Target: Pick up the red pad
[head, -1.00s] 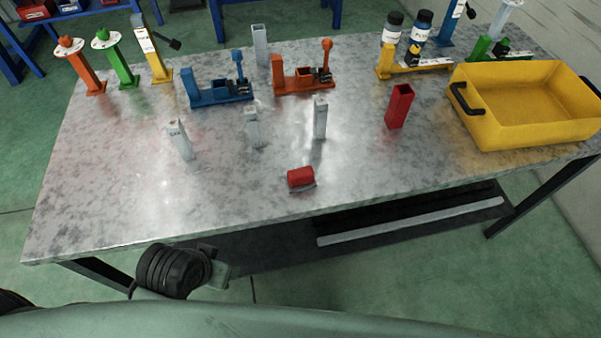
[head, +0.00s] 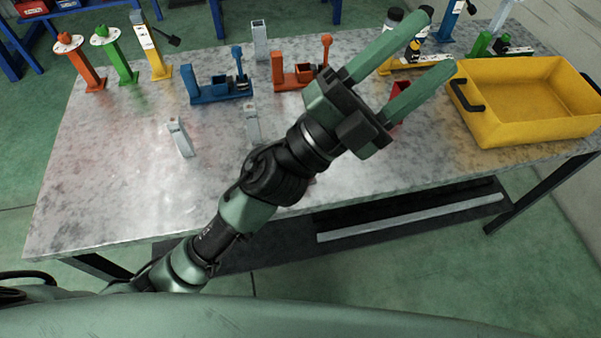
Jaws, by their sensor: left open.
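My left gripper (head: 437,42) is open, with two green fingers spread apart and nothing between them. It reaches up and right across the table, over its right half. The small red block with a grey base, which looks like the red pad, is hidden behind my left arm near the front middle of the table. A red upright holder (head: 403,88) shows only in part behind the gripper's lower finger. My right gripper is not in view.
The grey metal table (head: 100,190) carries a yellow bin (head: 490,130) at the right. Blue (head: 220,95) and orange (head: 290,82) fixtures stand mid-back. Pale grey posts (head: 180,140) stand left of my arm. The front left of the table is clear.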

